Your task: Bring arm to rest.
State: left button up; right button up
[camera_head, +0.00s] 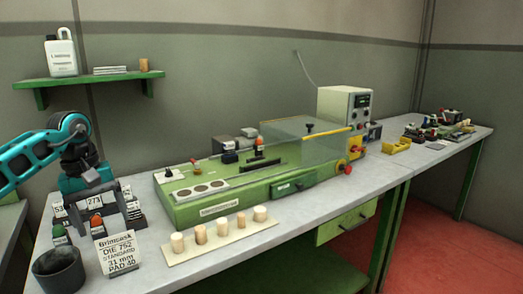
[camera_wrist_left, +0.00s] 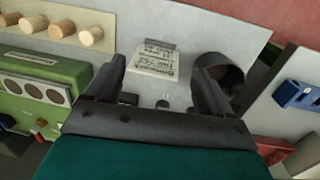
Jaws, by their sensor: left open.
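My left arm (camera_head: 40,155) reaches in from the left in the head view. Its gripper (camera_head: 97,203) is open above the left end of the workbench (camera_head: 290,232), over small dark holders with number labels (camera_head: 96,200). In the left wrist view the two dark fingers of the gripper (camera_wrist_left: 160,76) stand wide apart with nothing held between them. My right gripper is not in view.
A dark cup (camera_head: 58,271) stands at the bench's front left corner. A green machine (camera_head: 225,205) with a clear cover fills the bench middle. A green shelf (camera_head: 88,79) hangs above my arm.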

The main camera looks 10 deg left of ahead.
pick_arm(q)
jog(key=w+d+f+n+h, duration=0.1)
jog(key=d+f+h, duration=0.2)
jog(key=d+f, duration=0.45)
jog(key=s+d+f+n+t+h, duration=0.1)
jog(key=s+d+n+t+h, duration=0.25)
jog(key=d+n+h, duration=0.6)
jog(key=s+d+n+t+h, duration=0.2)
jog(key=d+n+t+h, duration=0.2)
jog(key=d+n, duration=1)
jog(key=s+a+f+m+t+y, duration=0.1)
jog(key=s+a+f+m+y, duration=0.2)
jog(key=m, duration=0.8)
jog(key=s+a+f+m+t+y, duration=0.1)
jog(key=s+a+f+m+y, duration=0.2)
jog(key=s+f+m+y, duration=0.4)
jog(key=s+a+f+m+t+y, duration=0.1)
jog(key=s+a+f+m+y, duration=0.3)
jog(key=f+m, duration=0.8)
jog(key=s+m+y, duration=0.1)
jog(key=m, duration=0.4)
jog(key=shift+s+y, duration=0.2)
jog(key=shift+y, duration=0.15)
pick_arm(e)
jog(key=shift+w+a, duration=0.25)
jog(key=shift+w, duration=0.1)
